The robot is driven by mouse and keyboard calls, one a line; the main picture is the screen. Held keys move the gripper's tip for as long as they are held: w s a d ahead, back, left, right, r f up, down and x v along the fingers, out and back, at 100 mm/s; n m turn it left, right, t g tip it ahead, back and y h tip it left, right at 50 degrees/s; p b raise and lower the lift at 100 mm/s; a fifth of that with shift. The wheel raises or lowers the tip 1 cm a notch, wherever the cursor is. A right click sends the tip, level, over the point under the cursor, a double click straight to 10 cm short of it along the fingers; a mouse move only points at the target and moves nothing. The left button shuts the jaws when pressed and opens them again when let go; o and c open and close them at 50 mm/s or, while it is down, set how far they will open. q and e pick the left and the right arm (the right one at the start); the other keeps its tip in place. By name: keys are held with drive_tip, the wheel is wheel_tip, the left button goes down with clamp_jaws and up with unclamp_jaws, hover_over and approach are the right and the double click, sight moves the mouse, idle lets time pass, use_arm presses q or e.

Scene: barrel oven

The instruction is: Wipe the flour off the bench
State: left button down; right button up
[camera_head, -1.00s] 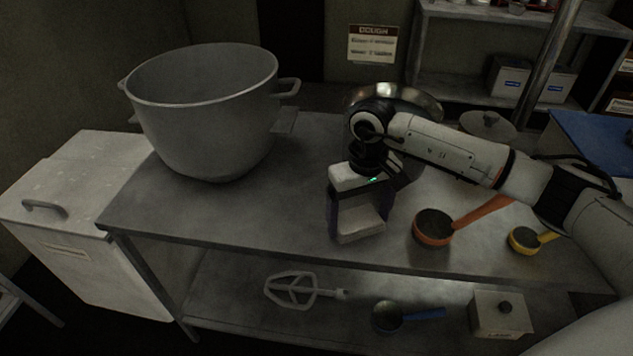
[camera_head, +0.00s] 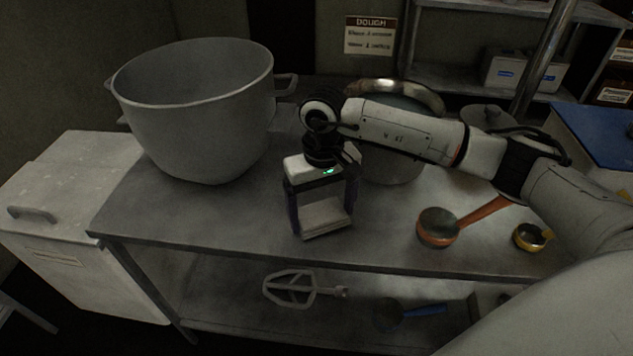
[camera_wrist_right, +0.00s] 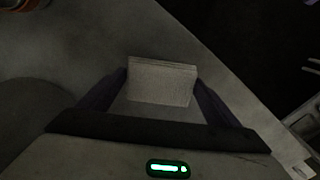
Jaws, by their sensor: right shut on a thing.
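The grey metal bench (camera_head: 230,220) fills the middle of the head view. My right gripper (camera_head: 321,211) is shut on a pale, flat-sided block (camera_head: 324,222), low over the bench front, right of the big pot. I cannot tell what the block is made of or whether it touches the bench. In the right wrist view the block (camera_wrist_right: 160,82) sits between the two dark fingers. I cannot make out flour clearly on the dim bench. My left gripper is not in view.
A large grey pot (camera_head: 190,115) stands at the back left. An orange-handled pan (camera_head: 438,226) and a yellow measuring cup (camera_head: 530,236) lie to the right. A steel bowl (camera_head: 432,98) is behind my arm. A whisk-like beater (camera_head: 293,288) lies on the lower shelf.

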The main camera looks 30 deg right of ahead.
wheel_tip(320, 180, up, 3)
drive_tip(key=shift+f+p, duration=0.15)
drive_tip(key=shift+p, duration=0.2)
drive_tip(key=shift+r+p, duration=1.1)
drive_tip(key=shift+r, duration=1.1)
